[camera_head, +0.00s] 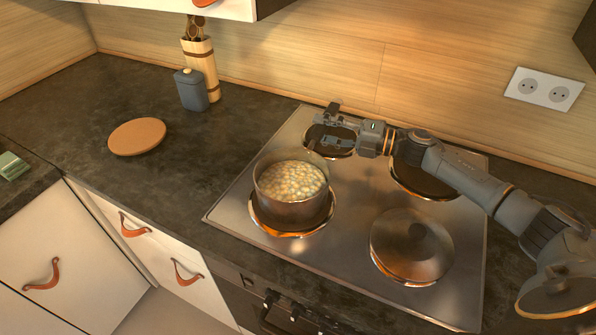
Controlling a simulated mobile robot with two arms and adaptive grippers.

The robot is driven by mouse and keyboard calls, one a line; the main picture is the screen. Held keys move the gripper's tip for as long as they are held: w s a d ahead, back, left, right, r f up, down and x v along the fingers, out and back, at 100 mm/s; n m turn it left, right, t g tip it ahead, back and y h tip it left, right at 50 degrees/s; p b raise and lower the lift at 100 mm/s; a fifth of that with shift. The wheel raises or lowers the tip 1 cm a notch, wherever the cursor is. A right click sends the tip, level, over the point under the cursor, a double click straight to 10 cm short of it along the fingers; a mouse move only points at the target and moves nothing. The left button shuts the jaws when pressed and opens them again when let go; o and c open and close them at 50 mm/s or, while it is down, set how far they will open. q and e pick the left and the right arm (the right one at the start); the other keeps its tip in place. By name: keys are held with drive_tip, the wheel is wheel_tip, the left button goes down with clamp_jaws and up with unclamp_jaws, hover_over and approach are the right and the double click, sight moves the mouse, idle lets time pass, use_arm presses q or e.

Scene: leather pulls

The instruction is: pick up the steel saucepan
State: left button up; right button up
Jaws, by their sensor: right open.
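The steel saucepan (289,210) stands upright on the front left burner of the steel hob (347,250). It is filled near the rim with pale, round, lumpy food. My right gripper (324,128) is open above the back left part of the hob, with its fingers pointing left. It appears empty and apart from the saucepan, behind and slightly right of its rim. A handle on the saucepan cannot be made out clearly. My left gripper is out of view.
A shiny round domed piece (410,245) sits on the front right burner. A wooden round board (137,136), blue-grey canister (191,91) and utensil holder (202,66) stand left. The dark counter (120,90) has free room. A socket (543,89) is on the wall.

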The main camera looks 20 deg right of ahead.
clamp_jaws()
drive_tip(key=shift+d+r, duration=0.1)
drive_tip(key=shift+r, duration=0.15)
